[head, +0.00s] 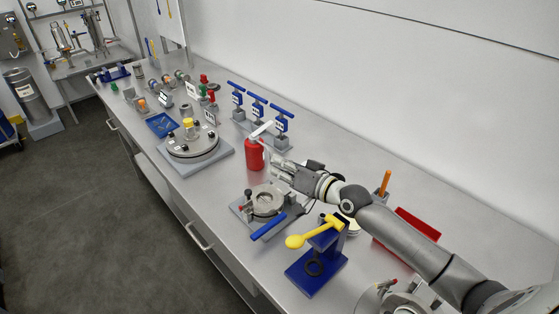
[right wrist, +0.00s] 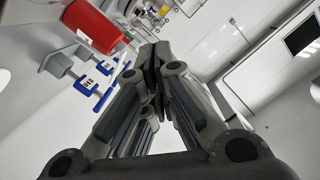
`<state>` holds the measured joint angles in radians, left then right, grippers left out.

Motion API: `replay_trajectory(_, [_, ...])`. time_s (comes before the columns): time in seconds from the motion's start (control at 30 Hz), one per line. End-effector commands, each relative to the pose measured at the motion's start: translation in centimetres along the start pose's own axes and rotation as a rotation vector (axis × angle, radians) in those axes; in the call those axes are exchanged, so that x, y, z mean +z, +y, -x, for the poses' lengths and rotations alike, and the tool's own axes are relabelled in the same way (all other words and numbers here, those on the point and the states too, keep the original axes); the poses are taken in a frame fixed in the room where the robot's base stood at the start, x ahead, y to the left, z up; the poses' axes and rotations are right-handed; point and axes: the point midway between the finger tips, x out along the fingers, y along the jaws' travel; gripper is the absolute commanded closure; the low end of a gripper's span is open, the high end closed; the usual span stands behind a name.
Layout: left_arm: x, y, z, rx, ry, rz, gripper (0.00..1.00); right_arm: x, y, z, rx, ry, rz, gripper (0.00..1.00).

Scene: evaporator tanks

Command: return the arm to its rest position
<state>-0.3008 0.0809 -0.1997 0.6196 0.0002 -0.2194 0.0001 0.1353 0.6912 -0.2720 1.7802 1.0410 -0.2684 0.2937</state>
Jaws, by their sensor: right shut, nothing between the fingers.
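My right arm (head: 400,230) reaches in from the lower right over the bench. Its gripper (head: 277,170) is shut and empty, just to the right of a red bottle (head: 255,154) with a pale top. In the right wrist view the shut fingers (right wrist: 152,68) point up the picture, and the red bottle (right wrist: 92,25) shows at upper left. From the head view I cannot tell whether the fingertips touch the bottle. My left gripper is not in view.
Near the arm are a round flange fixture (head: 267,201) with a blue handle, a blue stand (head: 316,270) with a yellow lever, an orange-handled tool (head: 384,183) and a red tray (head: 418,223). Blue-handled valves (head: 281,124) stand behind the bottle. A round lidded plate (head: 193,145) sits farther left.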

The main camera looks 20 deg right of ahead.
Motion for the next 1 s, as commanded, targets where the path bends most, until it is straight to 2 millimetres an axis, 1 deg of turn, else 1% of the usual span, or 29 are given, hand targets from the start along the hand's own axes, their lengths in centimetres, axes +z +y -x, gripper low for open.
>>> replay_trajectory(0.03, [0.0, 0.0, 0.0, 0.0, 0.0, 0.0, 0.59, 0.1, 0.1, 0.8, 0.003, -0.003, 0.002, 1.0])
replay_trajectory(0.1, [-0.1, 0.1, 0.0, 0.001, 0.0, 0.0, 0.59, 0.1, 0.1, 1.8, 0.002, -0.004, 0.002, 1.0])
replay_trajectory(0.3, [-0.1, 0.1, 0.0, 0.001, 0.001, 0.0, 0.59, 0.1, 0.1, 3.9, 0.001, -0.001, 0.0, 1.0])
replay_trajectory(0.43, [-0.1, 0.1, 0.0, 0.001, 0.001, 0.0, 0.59, 0.0, 0.1, 4.5, 0.001, -0.001, 0.001, 1.0])
replay_trajectory(0.67, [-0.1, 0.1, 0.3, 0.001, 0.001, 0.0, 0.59, -0.3, -0.2, 4.7, 0.0, 0.001, 0.0, 1.0])
replay_trajectory(0.77, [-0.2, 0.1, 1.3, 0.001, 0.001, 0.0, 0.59, -1.1, -0.8, 4.8, 0.0, 0.001, 0.0, 1.0])
replay_trajectory(1.0, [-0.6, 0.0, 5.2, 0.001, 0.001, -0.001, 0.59, -4.2, -3.0, 5.3, 0.0, 0.0, 0.0, 1.0])
